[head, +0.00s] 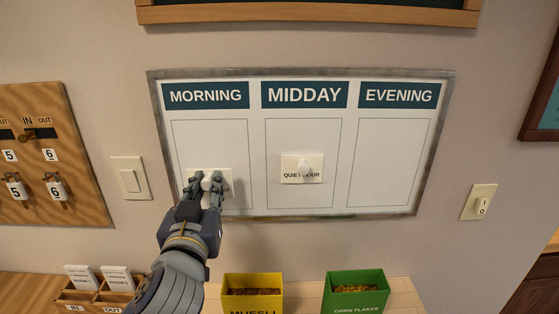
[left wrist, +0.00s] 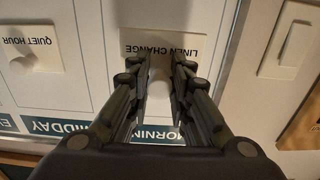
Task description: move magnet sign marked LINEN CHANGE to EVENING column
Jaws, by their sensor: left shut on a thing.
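The LINEN CHANGE magnet sign (left wrist: 170,42) is a cream plate with a white knob, low in the MORNING column (head: 208,130) of the whiteboard (head: 334,214). My left gripper (head: 207,180) is at this sign, its fingers closed around the knob. In the left wrist view the fingers (left wrist: 160,72) stand on both sides of the knob, and the lettering shows upside down. In the head view the fingers cover the sign's text. The EVENING column (head: 388,165) is empty, at the board's right. My right gripper is not in view.
The QUIET HOUR sign (head: 302,169) sits in the MIDDAY column, between MORNING and EVENING. Below the board stand a yellow MUESLI box (head: 252,292) and a green CORN FLAKES box (head: 354,292). Light switches (head: 131,178) and (head: 479,201) flank the board.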

